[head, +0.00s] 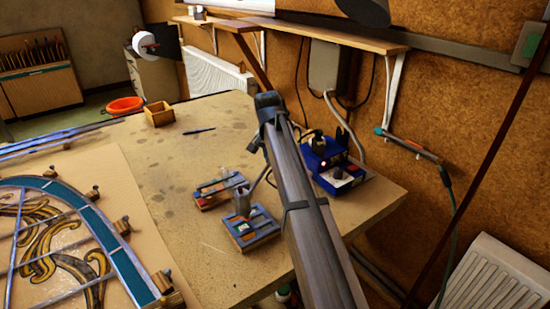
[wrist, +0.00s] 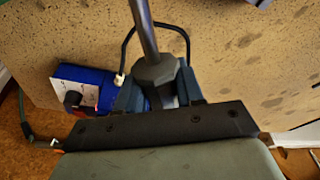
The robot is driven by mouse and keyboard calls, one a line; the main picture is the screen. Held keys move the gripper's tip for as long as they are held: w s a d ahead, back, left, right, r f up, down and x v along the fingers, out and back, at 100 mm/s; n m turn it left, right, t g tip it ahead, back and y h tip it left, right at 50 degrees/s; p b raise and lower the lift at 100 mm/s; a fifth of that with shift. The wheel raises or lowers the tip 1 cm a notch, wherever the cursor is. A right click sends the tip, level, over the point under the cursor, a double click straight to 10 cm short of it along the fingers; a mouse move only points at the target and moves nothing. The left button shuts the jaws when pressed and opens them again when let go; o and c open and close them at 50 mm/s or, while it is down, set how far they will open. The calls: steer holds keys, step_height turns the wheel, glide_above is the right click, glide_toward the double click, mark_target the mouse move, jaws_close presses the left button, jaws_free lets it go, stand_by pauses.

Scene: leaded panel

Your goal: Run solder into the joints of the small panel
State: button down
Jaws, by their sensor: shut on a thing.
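In the wrist view my gripper (wrist: 157,92) is shut on a grey rod-like tool with a faceted collar, which looks like the soldering iron (wrist: 147,35). Its far end runs out of the top of that view. In the head view my arm crosses the middle, and I cannot make out the fingers or the held tool clearly. A small wood-edged piece with blue and orange parts, perhaps the small panel (head: 252,230), lies on the bench left of my arm. The blue soldering station (head: 338,168) stands right of my arm; it also shows in the wrist view (wrist: 85,85).
A large arched leaded panel (head: 105,232) fills the left. A wooden box (head: 159,114) and a dark pen-like tool (head: 199,131) lie farther back. The bench's middle is clear.

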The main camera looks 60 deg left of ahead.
stand_by(0.4)
steer(key=shift+w+a+v, duration=0.1)
steer(key=shift+w+v, duration=0.1)
steer(key=shift+v, duration=0.8)
steer(key=shift+w+a+v, duration=0.1)
steer(key=shift+w+v, duration=0.1)
steer(key=shift+v, duration=0.8)
steer(key=shift+w+a+v, duration=0.1)
steer(key=shift+w+v, duration=0.05)
steer(key=shift+v, duration=0.85)
steer(key=shift+r, duration=0.1)
